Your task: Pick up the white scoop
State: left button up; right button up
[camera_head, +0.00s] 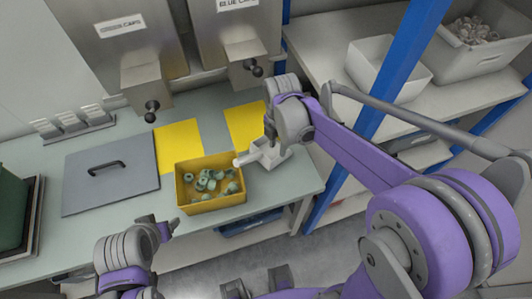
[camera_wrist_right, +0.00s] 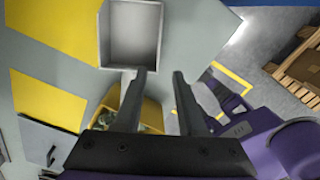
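The white scoop (camera_head: 264,154) sits on the grey-green counter just right of the yellow bin, its round handle pointing left over the bin's edge. My right gripper (camera_head: 271,132) is directly above the scoop, pointing down, and partly hidden by its own wrist. The scoop's open box (camera_wrist_right: 131,34) shows just beyond the fingertips there. My left gripper (camera_head: 158,226) hangs at the counter's front edge, away from the scoop, its small dark fingers apart and empty.
The yellow bin (camera_head: 211,205) holds several pale green caps. Yellow mats (camera_head: 178,146), a grey lid with a black handle (camera_head: 110,179) and metal dispensers (camera_head: 150,87) lie behind and left. A blue post (camera_head: 402,63) and shelf with white bins stand right.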

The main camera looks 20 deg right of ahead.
aim_at(276, 159)
notch_tip(276, 159, down, 8)
jog(key=shift+w+a+f, duration=0.15)
dwell(0.3)
grip_shut()
dwell(1.4)
